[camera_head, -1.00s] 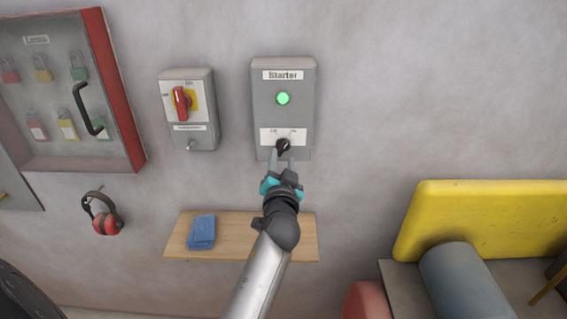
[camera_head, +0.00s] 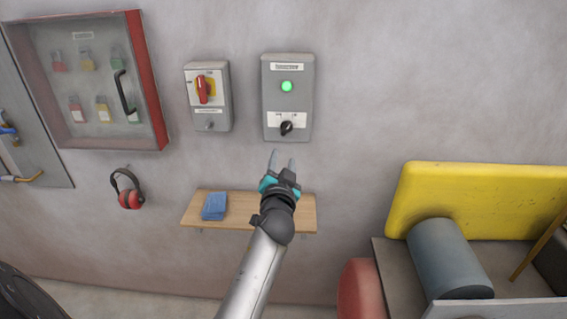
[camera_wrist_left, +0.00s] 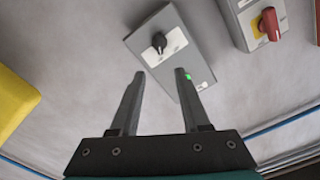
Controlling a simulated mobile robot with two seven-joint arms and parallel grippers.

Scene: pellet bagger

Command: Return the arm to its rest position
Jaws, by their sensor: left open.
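My left gripper (camera_head: 282,162) is open and empty in the head view, with its fingers pointing up at the wall. It is just below the grey Starter box (camera_head: 302,99), apart from its black knob (camera_head: 286,128). The knob is tilted and the lamp (camera_head: 286,86) above it glows green. In the left wrist view the open fingers (camera_wrist_left: 157,75) show nothing between them, and the black knob (camera_wrist_left: 159,41) and box (camera_wrist_left: 165,62) lie beyond the tips. My right gripper is not in view.
A switch box with a red handle (camera_head: 203,89) is left of the Starter box. A wooden shelf (camera_head: 258,215) holding a blue item (camera_head: 215,206) is behind my arm. Ear defenders (camera_head: 129,189) hang at left. A yellow machine part (camera_head: 470,197) stands at right.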

